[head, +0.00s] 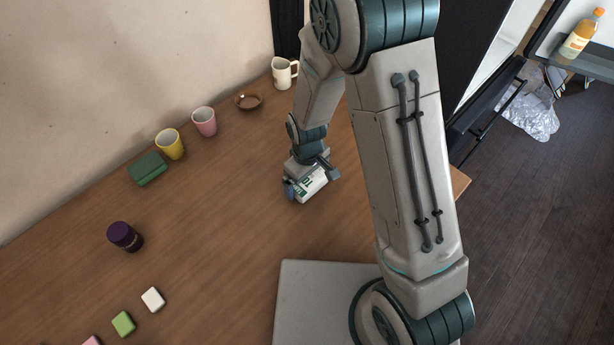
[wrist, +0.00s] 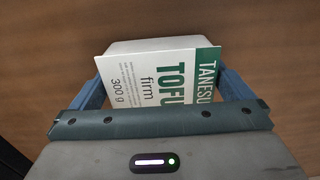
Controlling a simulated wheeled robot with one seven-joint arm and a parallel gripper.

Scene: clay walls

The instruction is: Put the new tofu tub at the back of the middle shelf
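A white tofu tub with a green and white label reading "TOFU firm 300 g" (wrist: 160,75) sits between the two blue fingers of my gripper (wrist: 160,92) in the wrist view. The fingers lie against its two sides. In the head view the tub (head: 309,187) is at my gripper (head: 312,184), over the wooden table. I cannot tell whether the tub touches the table or is held just above it. The middle shelf cannot be made out for certain; a shelf edge (head: 590,66) shows at the far right.
The table (head: 220,260) holds a white mug (head: 284,73), brown dish (head: 248,101), pink cup (head: 204,121), yellow cup (head: 170,144), green box (head: 148,168) and dark purple jar (head: 125,237). Small blocks lie front left. An orange bottle (head: 577,38) stands on the shelf. A black door-like panel hangs open at right.

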